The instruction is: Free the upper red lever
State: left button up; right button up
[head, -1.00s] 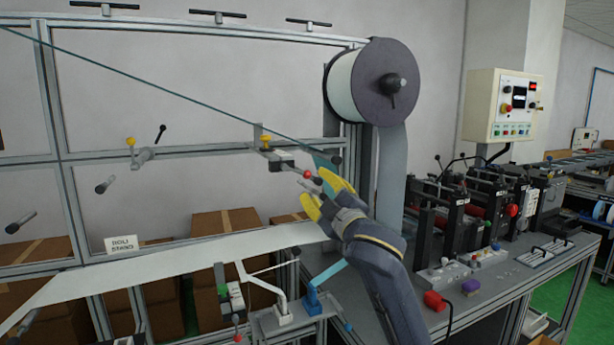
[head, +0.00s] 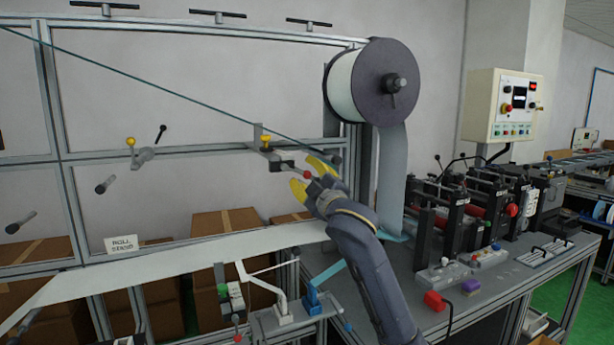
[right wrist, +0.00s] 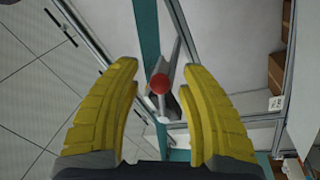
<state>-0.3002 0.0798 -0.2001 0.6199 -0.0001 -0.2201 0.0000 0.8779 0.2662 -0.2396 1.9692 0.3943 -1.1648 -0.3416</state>
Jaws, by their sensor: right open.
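The upper red lever is a grey lever on the frame's crossbar, with a red ball knob (head: 308,174) at its right end. In the right wrist view the red knob (right wrist: 160,84) sits centrally between the yellow fingers, with the grey lever body behind it. My right gripper (head: 307,179) is open, its fingers on either side of the knob. I cannot tell whether a finger touches the knob. A teal band (right wrist: 150,35) runs behind the lever in the wrist view. My left gripper is not in view.
A large white roll (head: 352,85) hangs above and right of the gripper. A yellow-knobbed clamp (head: 266,141) is just left of it. A white web (head: 190,250) runs below. A lower lever with a red knob (head: 237,338) is at the bottom. Machines stand on the right-hand bench (head: 390,290).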

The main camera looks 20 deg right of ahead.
grip_shut()
jog(key=shift+r, duration=0.1)
dwell(0.4)
jog(key=shift+d+r+n+y, duration=0.15)
jog(key=shift+r+n+y, duration=0.2)
jog(key=shift+n, duration=0.45)
jog(key=shift+d+r+n+y, duration=0.15)
jog(key=shift+r+n, duration=0.25)
jog(key=shift+n, duration=0.4)
jog(key=c, duration=0.6)
grip_release()
jog(key=shift+s, duration=0.1)
jog(key=o, duration=0.5)
jog(key=shift+f, duration=0.1)
jog(key=shift+o, duration=0.2)
